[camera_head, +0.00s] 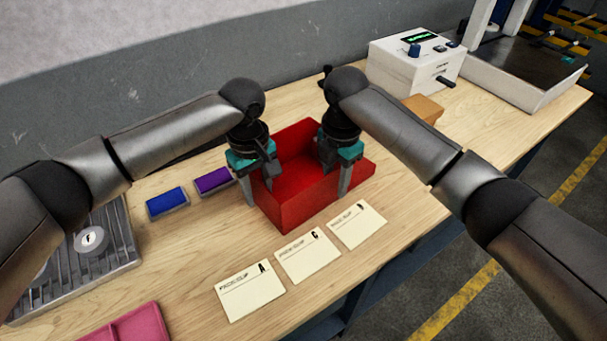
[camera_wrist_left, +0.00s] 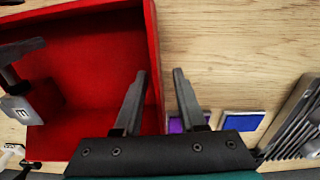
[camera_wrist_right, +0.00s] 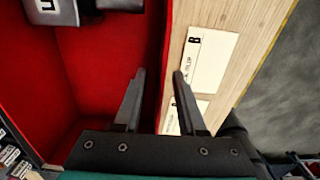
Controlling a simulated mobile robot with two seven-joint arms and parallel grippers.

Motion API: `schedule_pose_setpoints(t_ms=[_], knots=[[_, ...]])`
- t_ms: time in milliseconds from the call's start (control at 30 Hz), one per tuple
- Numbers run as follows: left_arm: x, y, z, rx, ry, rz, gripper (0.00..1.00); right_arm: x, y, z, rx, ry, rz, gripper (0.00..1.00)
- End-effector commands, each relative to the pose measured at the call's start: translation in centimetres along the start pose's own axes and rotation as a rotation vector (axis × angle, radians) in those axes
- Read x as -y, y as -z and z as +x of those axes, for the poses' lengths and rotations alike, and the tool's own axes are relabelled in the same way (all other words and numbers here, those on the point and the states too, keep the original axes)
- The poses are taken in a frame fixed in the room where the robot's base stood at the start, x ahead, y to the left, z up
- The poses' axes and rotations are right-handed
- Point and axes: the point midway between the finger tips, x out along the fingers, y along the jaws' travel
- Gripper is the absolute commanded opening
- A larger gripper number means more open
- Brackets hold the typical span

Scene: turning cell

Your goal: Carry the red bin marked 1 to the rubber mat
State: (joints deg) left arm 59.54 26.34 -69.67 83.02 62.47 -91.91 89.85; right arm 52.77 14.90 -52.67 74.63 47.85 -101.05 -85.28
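The red bin (camera_head: 312,202) stands on the wooden bench between my two arms, with no number readable on it. My left gripper (camera_head: 259,190) points down at the bin's left wall. In the left wrist view its open fingers (camera_wrist_left: 160,72) lie either side of the bin's wall (camera_wrist_left: 152,40). My right gripper (camera_head: 337,181) points down at the right part of the bin. In the right wrist view its open fingers (camera_wrist_right: 159,72) lie either side of the wall (camera_wrist_right: 167,45). Neither gripper visibly pinches the wall. I cannot identify the rubber mat.
Several paper cards (camera_head: 308,256) lie in front of the bin. Blue (camera_head: 167,202) and purple (camera_head: 213,179) blocks lie left of it, beyond them a ribbed grey tray (camera_head: 120,240). A pink tray (camera_head: 135,325) is at the front. A white machine (camera_head: 410,68) and an orange-brown block (camera_head: 425,108) stand behind right.

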Motion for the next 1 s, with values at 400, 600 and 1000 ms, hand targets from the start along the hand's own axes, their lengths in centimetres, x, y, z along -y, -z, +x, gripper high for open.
schedule_pose_setpoints(t_ms=[400, 600, 1000], knots=[[-0.02, -0.01, 0.2, 0.0, -0.001, 0.0, 0.3, -0.01, 0.02, 0.22, 0.0, 0.0, 0.0, 0.3], [-0.02, -0.01, 0.18, 0.0, -0.001, 0.0, 0.07, -0.01, 0.02, 0.2, 0.0, 0.0, 0.0, 0.07], [0.0, 0.01, 0.16, 0.0, 0.0, 0.0, 0.0, -0.01, 0.0, 0.18, 0.0, 0.0, 0.0, 0.0]])
